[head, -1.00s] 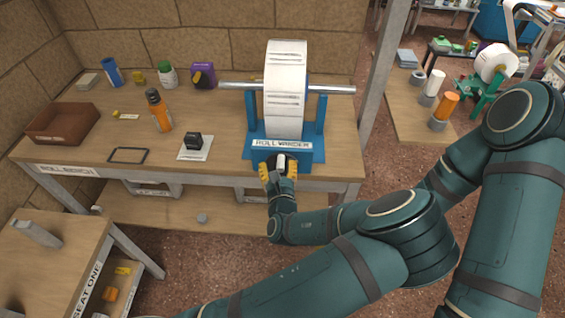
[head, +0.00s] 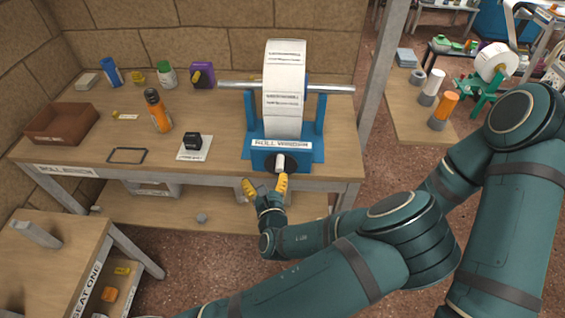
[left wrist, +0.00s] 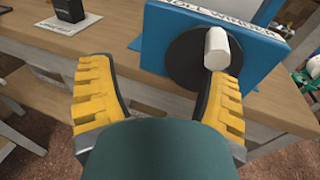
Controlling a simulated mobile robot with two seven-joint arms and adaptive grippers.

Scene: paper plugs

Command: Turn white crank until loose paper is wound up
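The blue roll winder (head: 255,155) stands at the front of the bench, with a wide white paper roll (head: 284,85) on a metal bar. The white crank (head: 281,162) is a short knob on a dark disc at the winder's front; in the left wrist view the crank (left wrist: 216,48) sits on the upper right part of the disc (left wrist: 200,62). My left gripper (head: 265,186) is open and empty, just in front of and below the disc, apart from the crank. No loose paper end can be made out. My right gripper is not in view.
The bench top (head: 222,125) holds an orange bottle (head: 158,111), a brown tray (head: 62,124), a black stamp (head: 193,141) on a card and a dark frame (head: 127,156). A post (head: 378,80) stands right of the bench.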

